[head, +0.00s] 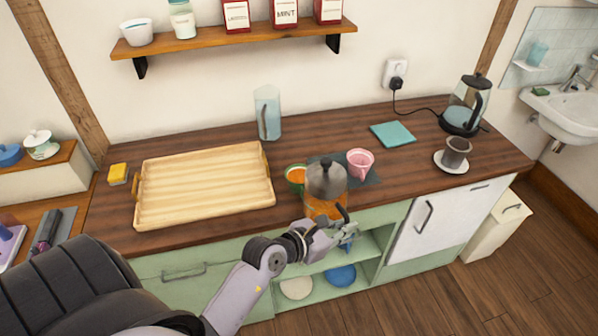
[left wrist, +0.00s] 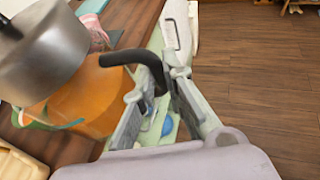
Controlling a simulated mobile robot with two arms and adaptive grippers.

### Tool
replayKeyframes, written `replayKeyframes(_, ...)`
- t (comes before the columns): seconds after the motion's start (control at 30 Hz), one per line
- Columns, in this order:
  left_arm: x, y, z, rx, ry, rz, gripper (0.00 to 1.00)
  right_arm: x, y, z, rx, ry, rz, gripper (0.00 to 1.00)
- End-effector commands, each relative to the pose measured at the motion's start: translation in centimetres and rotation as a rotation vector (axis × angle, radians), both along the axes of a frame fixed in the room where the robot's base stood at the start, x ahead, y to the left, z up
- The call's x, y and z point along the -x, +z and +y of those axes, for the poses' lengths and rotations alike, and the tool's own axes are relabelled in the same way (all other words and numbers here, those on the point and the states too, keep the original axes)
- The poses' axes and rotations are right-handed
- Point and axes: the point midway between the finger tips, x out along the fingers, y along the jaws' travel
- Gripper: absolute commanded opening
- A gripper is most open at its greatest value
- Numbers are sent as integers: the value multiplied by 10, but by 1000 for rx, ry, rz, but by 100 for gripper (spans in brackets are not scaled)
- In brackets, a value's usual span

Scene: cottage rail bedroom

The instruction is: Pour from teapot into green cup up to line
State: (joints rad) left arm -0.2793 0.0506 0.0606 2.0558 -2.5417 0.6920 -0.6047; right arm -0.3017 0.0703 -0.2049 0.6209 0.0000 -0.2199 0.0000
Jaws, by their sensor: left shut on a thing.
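The teapot (head: 326,183) has a grey metal lid and a see-through body with orange liquid. It looks about upright near the counter's front edge and also fills the left of the left wrist view (left wrist: 75,100). My left gripper (head: 345,232) is shut on its dark handle (left wrist: 140,62). The green cup (head: 288,174) stands just left of and behind the teapot, partly hidden by it. Orange shows inside the cup. Its line cannot be made out. My right gripper is in neither view.
A pink cup (head: 360,163) stands close behind the teapot on a dark mat (head: 373,178). A wooden tray (head: 205,213) lies to the left. A glass pitcher (head: 267,112) stands at the back. A grey cup (head: 457,150) and kettle (head: 463,107) are at right.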

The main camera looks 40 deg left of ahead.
Motion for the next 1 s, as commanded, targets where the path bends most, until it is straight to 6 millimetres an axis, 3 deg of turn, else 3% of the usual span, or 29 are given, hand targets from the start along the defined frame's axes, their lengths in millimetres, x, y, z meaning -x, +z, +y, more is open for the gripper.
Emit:
replayKeyframes(0.4,-6,-22,-39,-8,132,-9,0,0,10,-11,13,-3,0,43)
replayKeyframes(0.77,-7,-24,-43,-13,141,-11,0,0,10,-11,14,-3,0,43)
replayKeyframes(1.0,-8,-15,-40,15,131,0,0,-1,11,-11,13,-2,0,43)
